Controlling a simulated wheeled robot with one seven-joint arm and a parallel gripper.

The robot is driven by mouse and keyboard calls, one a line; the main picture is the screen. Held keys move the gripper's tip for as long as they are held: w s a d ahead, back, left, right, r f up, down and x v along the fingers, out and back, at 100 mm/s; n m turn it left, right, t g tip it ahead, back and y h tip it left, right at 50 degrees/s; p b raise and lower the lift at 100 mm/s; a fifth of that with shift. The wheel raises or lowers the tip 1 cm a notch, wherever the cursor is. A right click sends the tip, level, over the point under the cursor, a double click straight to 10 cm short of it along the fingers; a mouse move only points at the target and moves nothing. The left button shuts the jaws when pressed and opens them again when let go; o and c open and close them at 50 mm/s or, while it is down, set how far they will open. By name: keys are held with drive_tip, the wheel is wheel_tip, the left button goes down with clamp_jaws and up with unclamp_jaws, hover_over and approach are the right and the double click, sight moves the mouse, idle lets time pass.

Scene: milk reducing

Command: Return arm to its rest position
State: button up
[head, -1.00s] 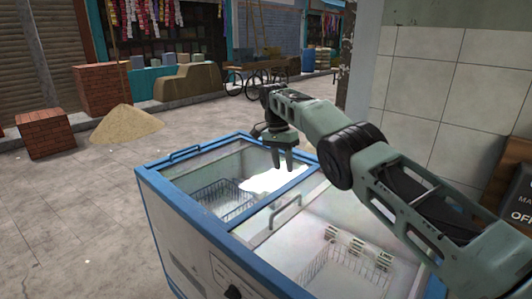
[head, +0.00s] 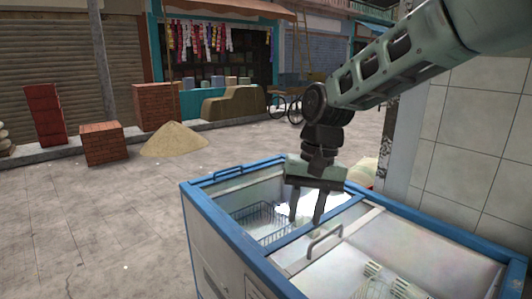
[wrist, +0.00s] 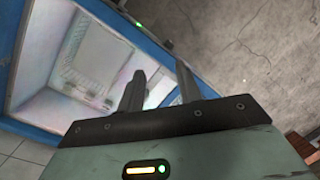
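My arm reaches in from the upper right of the head view. A wire basket (head: 262,218) sits inside the freezer's left compartment, partly hidden behind the fingers. No milk item can be made out.
The freezer's right side has a glass lid with a handle (head: 324,241). A tiled wall (head: 470,150) stands close on the right. Open pavement (head: 90,220) lies to the left, with a sand pile (head: 173,140) and brick blocks (head: 104,143) farther back.

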drive_tip(key=s+d+f+n, duration=0.1)
drive_tip(key=s+d+n, duration=0.1)
drive_tip(key=s, duration=0.6)
drive_tip(key=s+d+f+n, duration=0.2)
drive_tip(key=s+n, duration=0.1)
drive_tip(key=s, duration=0.6)
drive_tip(key=s+d+f+n+t+h, duration=0.1)
drive_tip(key=s+d+n, duration=0.1)
drive_tip(key=s, duration=0.6)
drive_tip(key=shift+s+d+f+n, duration=0.15)
drive_tip(key=shift+s+f+n, duration=0.05)
drive_tip(key=shift+f+n, duration=0.2)
